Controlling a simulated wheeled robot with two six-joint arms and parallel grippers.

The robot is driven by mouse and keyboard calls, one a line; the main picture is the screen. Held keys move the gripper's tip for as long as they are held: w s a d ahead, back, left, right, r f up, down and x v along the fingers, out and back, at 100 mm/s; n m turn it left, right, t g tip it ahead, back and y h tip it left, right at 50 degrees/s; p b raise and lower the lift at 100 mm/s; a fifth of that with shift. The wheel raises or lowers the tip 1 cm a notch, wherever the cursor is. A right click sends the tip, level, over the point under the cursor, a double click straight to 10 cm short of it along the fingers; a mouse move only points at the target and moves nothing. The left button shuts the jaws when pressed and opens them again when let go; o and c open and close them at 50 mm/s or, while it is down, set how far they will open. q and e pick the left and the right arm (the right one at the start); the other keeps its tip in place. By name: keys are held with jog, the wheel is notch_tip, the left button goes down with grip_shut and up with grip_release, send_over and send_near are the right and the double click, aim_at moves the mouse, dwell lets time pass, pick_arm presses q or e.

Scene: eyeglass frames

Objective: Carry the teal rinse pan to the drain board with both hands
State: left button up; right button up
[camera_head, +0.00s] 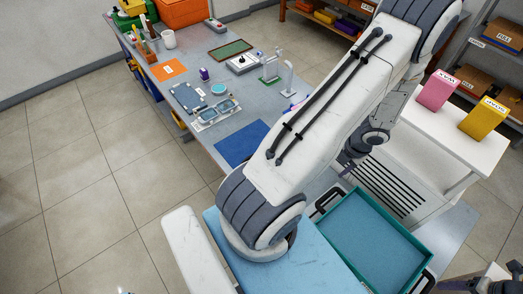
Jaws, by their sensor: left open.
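The teal rinse pan (346,222) is at the lower right, shallow and rectangular, with a black handle at its left end and another at its lower right end. A pale board with dark parallel slots, apparently the drain board (420,207), lies just behind the pan. My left arm crosses the middle of the view. My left gripper (347,165) is open above the near-left part of the slotted board, apart from the pan's left handle. Part of my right gripper (452,284) shows at the bottom right corner near the other handle; its fingers are too cut off to read.
A light blue surface (318,262) lies left of the pan. The grey bench (200,72) behind holds a dark blue mat (241,143), trays and small tools. A white table (455,130) at right carries a pink box (437,91) and a yellow box (482,118).

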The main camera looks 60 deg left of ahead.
dwell(0.3)
jog(key=d+r+p, duration=0.2)
jog(key=d, duration=0.1)
jog(key=d+r+p, duration=0.1)
jog(key=shift+d, duration=0.3)
dwell(0.3)
jog(key=shift+a, duration=0.1)
dwell(0.4)
